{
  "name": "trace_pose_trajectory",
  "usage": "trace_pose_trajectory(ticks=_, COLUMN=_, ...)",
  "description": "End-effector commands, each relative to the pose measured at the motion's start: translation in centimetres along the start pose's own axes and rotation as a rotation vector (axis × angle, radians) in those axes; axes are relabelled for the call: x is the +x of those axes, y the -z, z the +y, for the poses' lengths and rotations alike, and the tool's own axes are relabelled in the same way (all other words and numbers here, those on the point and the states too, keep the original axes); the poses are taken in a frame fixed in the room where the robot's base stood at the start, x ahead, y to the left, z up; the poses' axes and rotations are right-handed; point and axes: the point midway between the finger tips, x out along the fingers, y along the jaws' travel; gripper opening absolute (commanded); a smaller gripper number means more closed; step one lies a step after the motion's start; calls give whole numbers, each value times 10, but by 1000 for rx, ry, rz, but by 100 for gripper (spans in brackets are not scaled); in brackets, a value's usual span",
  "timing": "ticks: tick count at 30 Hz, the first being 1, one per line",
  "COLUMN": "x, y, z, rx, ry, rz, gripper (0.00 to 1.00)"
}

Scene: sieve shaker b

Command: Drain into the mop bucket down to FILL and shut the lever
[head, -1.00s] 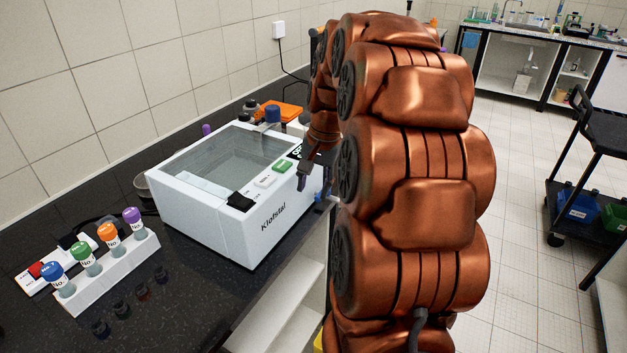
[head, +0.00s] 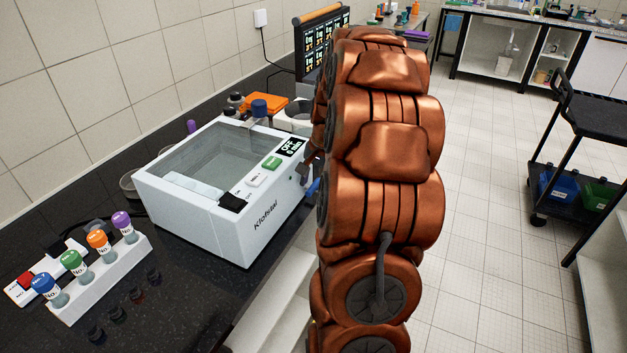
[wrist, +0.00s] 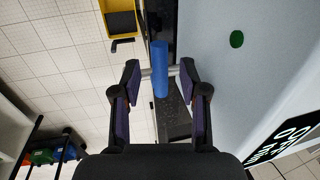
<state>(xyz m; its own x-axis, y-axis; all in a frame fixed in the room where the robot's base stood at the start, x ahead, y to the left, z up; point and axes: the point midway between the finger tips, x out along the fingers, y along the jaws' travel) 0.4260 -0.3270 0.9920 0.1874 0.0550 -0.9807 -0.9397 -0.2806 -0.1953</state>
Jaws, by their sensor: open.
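The white bath machine (head: 230,200) stands on the dark bench, with a clear lid and an OFF display (head: 292,147). Its blue lever (head: 313,187) sticks out at the right side. In the wrist view the lever (wrist: 160,82) is a blue bar on a pale stem. My gripper (wrist: 159,67) is open, with one finger on each side of the lever; I cannot tell whether either touches it. In the head view my arm hides most of the gripper. The yellow mop bucket (wrist: 72,24) with a dark insert is at the top of the wrist view. The FILL mark is not readable.
A white rack (head: 100,285) of capped bottles stands front left on the bench. An orange item (head: 265,103) and jars are behind the machine, near a monitor (head: 322,45). A black cart (head: 580,190) with blue and green bins stands right. The tiled floor between is clear.

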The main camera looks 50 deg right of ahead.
Motion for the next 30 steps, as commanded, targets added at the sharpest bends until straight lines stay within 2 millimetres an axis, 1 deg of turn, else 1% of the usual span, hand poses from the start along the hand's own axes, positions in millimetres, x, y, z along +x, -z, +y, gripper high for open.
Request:
trace_pose_trajectory(ticks=4, x=6, y=-1, z=0, rx=-2, ry=-1, rz=-2, gripper=43)
trace_pose_trajectory(ticks=11, x=7, y=-1, z=0, rx=-2, ry=0, rz=-1, gripper=43)
trace_pose_trajectory(ticks=14, x=7, y=-1, z=0, rx=-2, ry=0, rz=-1, gripper=35)
trace_pose_trajectory(ticks=24, x=6, y=-1, z=0, rx=-2, ry=0, rz=-1, gripper=0)
trace_pose_trajectory(ticks=30, x=6, y=-1, z=0, rx=-2, ry=0, rz=-1, gripper=0)
